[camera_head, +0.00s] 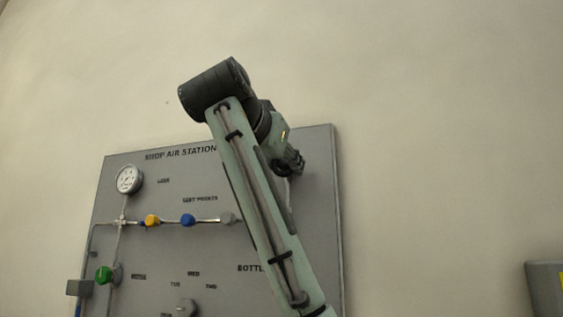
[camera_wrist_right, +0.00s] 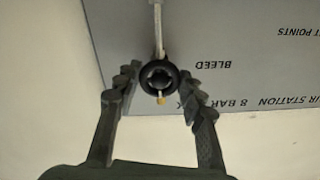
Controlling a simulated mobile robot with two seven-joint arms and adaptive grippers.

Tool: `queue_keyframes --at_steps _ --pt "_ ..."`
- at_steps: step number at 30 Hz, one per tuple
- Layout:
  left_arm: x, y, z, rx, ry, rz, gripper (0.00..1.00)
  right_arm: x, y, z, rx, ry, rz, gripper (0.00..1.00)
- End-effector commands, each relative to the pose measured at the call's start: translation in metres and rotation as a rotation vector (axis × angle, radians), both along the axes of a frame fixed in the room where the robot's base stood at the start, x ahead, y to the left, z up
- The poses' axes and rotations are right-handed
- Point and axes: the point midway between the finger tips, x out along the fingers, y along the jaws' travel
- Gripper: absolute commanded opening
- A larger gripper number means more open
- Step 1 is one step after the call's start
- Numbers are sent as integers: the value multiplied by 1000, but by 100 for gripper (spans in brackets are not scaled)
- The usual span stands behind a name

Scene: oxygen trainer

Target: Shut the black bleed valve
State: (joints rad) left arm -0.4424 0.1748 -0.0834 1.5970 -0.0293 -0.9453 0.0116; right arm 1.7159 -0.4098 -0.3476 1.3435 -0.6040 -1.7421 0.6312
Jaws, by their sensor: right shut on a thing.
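The black bleed valve (camera_wrist_right: 158,77) shows in the right wrist view as a round black knob with a hub and a small yellowish tip, at the end of a thin pale pipe. The label BLEED is printed upside down beside it. My right gripper (camera_wrist_right: 160,80) is shut on the knob, with one ridged finger at each side. In the head view my right gripper (camera_head: 291,161) is small and partly hidden behind my arm, near the panel's upper right. The valve is hidden there by my arm. My left gripper is in neither view.
The grey SHOP AIR STATION panel (camera_head: 150,190) carries a round gauge (camera_head: 129,180), a yellow knob (camera_head: 152,221), a blue knob (camera_head: 188,219) and a green knob (camera_head: 104,274). Pipes run between them. The wall right of the panel is bare; a grey box (camera_head: 545,287) is at lower right.

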Motion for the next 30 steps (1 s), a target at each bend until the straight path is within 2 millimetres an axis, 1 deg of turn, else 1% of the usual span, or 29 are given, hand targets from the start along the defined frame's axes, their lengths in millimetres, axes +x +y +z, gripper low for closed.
queue_keyframes --at_steps 1,15,16,21,27,30 --pt "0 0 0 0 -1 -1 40 0 1 -3 9 5 0 10" --pt "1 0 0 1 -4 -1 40 0 1 -3 21 1 0 10" --pt "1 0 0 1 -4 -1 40 0 1 -3 21 1 0 40" --pt "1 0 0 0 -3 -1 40 0 1 -2 21 -1 0 61" --pt "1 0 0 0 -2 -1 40 0 0 -1 20 -3 0 61" --pt "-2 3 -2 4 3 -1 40 -1 1 -1 19 -5 0 61"
